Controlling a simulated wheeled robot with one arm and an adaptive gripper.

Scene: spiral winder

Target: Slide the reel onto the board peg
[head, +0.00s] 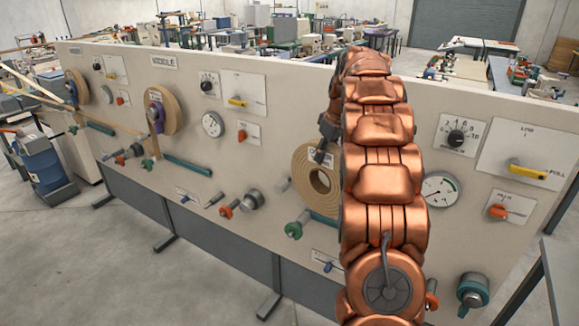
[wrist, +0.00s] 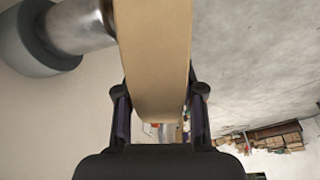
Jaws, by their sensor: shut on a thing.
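The tan reel (head: 302,172) is in front of the board (head: 275,110), right of centre in the head view, with its round hole facing outward. My gripper (head: 322,152) is at the reel's upper edge, and my arm hides the reel's right side. In the wrist view the reel's tan rim (wrist: 155,60) runs between the two dark fingers of my gripper (wrist: 160,98), which are shut on it. Whether the reel touches the board or stands apart cannot be told.
Two other tan reels, one in the middle left (head: 174,112) and one at far left (head: 82,92), sit on the board. A silver cylinder with a grey end (wrist: 80,25) is close to the reel in the wrist view.

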